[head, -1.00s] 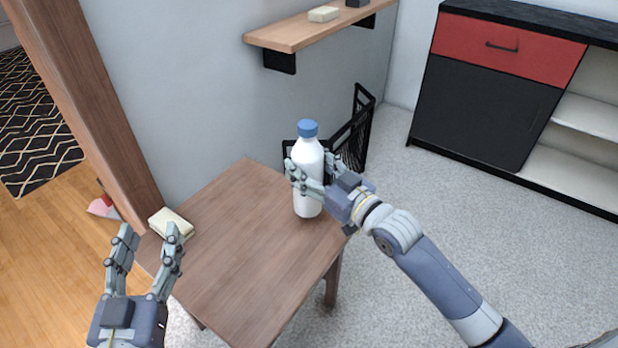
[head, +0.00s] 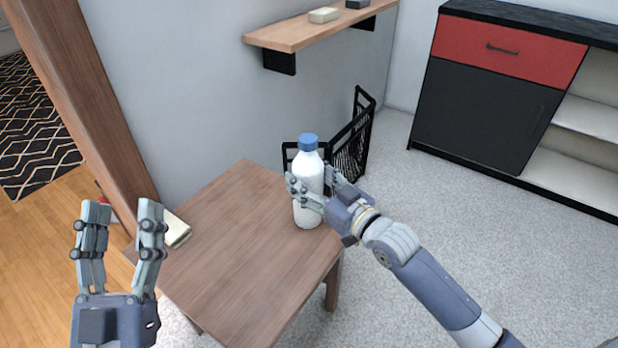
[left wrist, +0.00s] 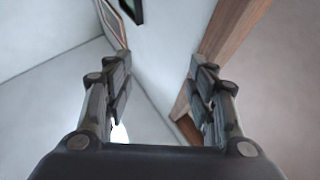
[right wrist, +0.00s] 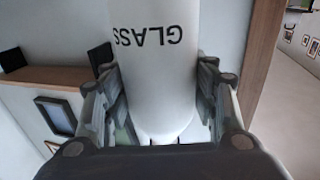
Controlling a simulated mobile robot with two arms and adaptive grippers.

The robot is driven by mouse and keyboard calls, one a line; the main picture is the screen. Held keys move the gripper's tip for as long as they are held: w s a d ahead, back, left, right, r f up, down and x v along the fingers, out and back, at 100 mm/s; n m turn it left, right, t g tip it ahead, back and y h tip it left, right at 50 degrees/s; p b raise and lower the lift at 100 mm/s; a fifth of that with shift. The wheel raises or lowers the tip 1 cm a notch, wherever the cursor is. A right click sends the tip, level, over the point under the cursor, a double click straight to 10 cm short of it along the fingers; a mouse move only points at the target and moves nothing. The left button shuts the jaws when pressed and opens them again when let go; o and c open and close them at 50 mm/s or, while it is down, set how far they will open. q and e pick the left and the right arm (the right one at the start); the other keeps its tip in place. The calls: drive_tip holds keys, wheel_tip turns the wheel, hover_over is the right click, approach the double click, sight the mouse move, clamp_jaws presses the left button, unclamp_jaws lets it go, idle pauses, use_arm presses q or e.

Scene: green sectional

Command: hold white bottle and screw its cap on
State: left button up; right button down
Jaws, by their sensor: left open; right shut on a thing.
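The white bottle (head: 308,178) stands upright near the right back of the wooden table, with the blue cap (head: 308,142) on top of its neck. I cannot tell how tight the cap sits. My right gripper (head: 315,188) is shut around the bottle's body from the right. In the right wrist view the bottle (right wrist: 165,70) lies between the fingers and shows the printed word "GLASS". My left gripper (head: 122,215) is open and empty, left of the table and well apart from the bottle. In the left wrist view its open fingers (left wrist: 160,80) have nothing between them.
The wooden table (head: 235,250) is mostly bare. A pale block (head: 177,230) lies at its left edge, partly behind my left gripper. A black wire basket (head: 352,145) is behind the bottle. A wall shelf (head: 300,33) hangs above. A red and black cabinet (head: 480,95) stands at right.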

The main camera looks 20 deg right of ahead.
drive_tip(key=c, duration=0.6)
unclamp_jaws()
drive_tip(key=shift+f, duration=0.1)
use_arm(q)
drive_tip(key=shift+r, duration=0.1)
use_arm(e)
drive_tip(key=shift+s+r, duration=0.1)
drive_tip(key=shift+r, duration=0.1)
drive_tip(key=shift+s+d, duration=0.15)
drive_tip(key=shift+s, duration=0.1)
use_arm(q)
wheel_tip(320, 180, down, 12)
drive_tip(key=w+g+y+p, duration=0.2)
drive_tip(key=g, duration=0.4)
drive_tip(key=shift+w+a+r+g+p, duration=0.2)
drive_tip(key=shift+w+a+g+p, duration=0.1)
drive_tip(key=shift+w+a+p, duration=0.1)
use_arm(e)
drive_tip(key=shift+v, duration=5.65)
